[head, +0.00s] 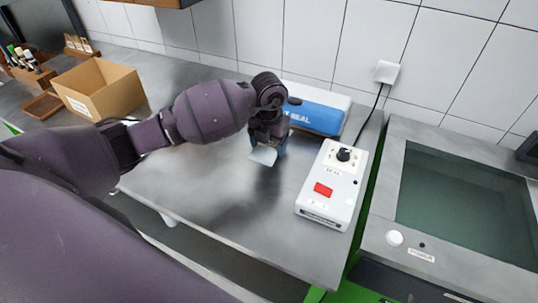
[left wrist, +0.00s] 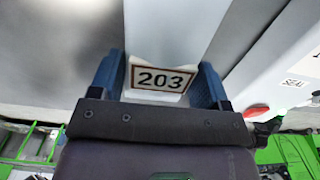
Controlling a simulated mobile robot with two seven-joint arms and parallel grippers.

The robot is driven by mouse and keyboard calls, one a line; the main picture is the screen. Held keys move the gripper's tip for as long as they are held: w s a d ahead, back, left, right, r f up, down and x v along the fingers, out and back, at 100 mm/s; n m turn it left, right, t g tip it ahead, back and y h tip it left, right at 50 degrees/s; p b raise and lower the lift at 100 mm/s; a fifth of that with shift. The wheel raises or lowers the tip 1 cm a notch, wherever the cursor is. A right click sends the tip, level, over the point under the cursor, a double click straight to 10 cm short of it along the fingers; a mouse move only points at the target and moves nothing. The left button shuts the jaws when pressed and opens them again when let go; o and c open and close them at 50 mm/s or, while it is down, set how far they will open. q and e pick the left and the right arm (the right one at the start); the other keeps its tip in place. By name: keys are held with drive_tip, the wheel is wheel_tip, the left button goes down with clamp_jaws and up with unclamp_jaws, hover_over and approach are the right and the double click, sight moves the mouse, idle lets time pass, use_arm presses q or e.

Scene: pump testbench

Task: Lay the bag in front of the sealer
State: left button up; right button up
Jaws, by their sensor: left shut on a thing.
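My left gripper (head: 267,148) is above the steel table, shut on a small pale bag (head: 263,156). A white control box (head: 331,188) with a black knob and red switch stands to the right. My right gripper is not seen.
The steel table (head: 205,200) is bare in front of the gripper. An open cardboard box (head: 98,88) stands at the back left. A tiled wall (head: 310,40) with a socket and cable (head: 386,72) closes the back. A dark-windowed unit (head: 465,205) stands at the right.

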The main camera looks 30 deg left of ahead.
sight(269, 144)
use_arm(q)
drive_tip(key=shift+f, duration=0.4)
wheel_tip(269, 144, down, 4)
drive_tip(key=shift+r, duration=0.1)
drive_tip(key=o, duration=1)
drive_tip(key=shift+r, duration=0.15)
wheel_tip(269, 144, up, 12)
drive_tip(key=shift+f, duration=0.1)
idle(0.3)
drive_tip(key=shift+f, duration=0.1)
